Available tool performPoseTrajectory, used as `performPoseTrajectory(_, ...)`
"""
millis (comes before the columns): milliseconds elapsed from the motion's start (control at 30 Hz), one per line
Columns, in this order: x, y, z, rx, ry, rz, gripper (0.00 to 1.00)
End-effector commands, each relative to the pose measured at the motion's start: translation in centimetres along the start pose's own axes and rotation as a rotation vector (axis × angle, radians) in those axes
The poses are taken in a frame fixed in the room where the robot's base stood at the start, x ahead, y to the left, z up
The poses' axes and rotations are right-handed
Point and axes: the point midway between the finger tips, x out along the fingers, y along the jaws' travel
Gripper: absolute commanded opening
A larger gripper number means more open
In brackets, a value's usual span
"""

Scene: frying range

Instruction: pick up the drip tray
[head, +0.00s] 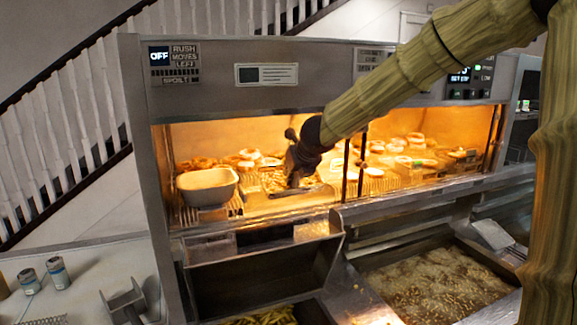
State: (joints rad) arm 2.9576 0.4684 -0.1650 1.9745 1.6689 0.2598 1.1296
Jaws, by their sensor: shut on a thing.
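My gripper (294,178) reaches down into the lit warming cabinet, a little left of its middle. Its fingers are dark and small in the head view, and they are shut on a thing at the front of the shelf. A shallow, flat metal tray (309,192), which looks like the drip tray, lies at the fingertips near the cabinet's front edge. The gripper and wrist hide part of it. I cannot make out the exact contact or whether the tray is clear of the shelf.
A pale, deep container (207,187) stands close by on the left. Several fried pieces (400,155) lie on racks behind and to the right. The cabinet's upper panel (240,75) hangs above the opening. A fryer vat (435,285) with bubbling oil is at front right.

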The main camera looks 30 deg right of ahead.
Motion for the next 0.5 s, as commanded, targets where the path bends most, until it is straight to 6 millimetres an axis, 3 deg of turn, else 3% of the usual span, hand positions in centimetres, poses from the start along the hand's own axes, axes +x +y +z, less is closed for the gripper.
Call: performPoseTrajectory(500, -2.9, 0.0, -2.6, -0.002, 0.001, -0.003, 0.00)
